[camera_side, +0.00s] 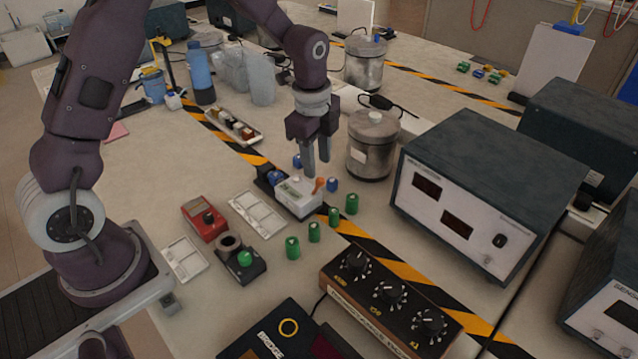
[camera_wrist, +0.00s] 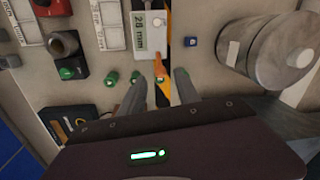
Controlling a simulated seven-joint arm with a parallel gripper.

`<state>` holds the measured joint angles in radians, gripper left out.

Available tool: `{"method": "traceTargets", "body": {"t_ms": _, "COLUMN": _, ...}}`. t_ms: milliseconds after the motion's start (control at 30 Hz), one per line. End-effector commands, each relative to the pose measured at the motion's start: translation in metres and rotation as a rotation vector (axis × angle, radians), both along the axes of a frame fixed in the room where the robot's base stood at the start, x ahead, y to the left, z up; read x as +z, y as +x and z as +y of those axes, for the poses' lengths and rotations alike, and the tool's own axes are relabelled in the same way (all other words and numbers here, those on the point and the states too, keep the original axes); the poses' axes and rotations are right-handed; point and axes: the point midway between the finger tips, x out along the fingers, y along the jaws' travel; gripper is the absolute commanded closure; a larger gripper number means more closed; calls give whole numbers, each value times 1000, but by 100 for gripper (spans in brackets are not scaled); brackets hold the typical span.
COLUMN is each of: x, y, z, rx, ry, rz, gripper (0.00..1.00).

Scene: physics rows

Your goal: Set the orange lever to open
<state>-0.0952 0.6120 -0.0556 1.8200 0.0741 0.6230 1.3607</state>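The orange lever (camera_side: 319,185) stands at the right end of a small white box (camera_side: 297,196) in the side view. In the wrist view, the orange lever (camera_wrist: 159,69) shows beyond and between my fingertips, below the white box (camera_wrist: 148,28), which has a printed label. My gripper (camera_side: 316,167) points down just above the lever, with its two fingers apart. In the wrist view, my gripper (camera_wrist: 160,80) is open with nothing held between the fingers. I cannot tell whether a finger touches the lever. Its open and closed marks are not readable.
A metal canister (camera_side: 371,150) stands behind right. A dark instrument (camera_side: 485,190) and a knob box (camera_side: 390,300) stand at the right and front.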

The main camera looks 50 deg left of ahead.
Motion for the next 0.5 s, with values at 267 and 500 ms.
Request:
{"method": "traceTargets", "body": {"t_ms": 267, "x": -50, "y": 4, "z": 1, "rx": -25, "ry": 0, "rz": 14, "gripper": 61}}
{"method": "traceTargets", "body": {"t_ms": 500, "x": -77, "y": 7, "z": 1, "rx": -25, "ry": 1, "rz": 10, "gripper": 61}}
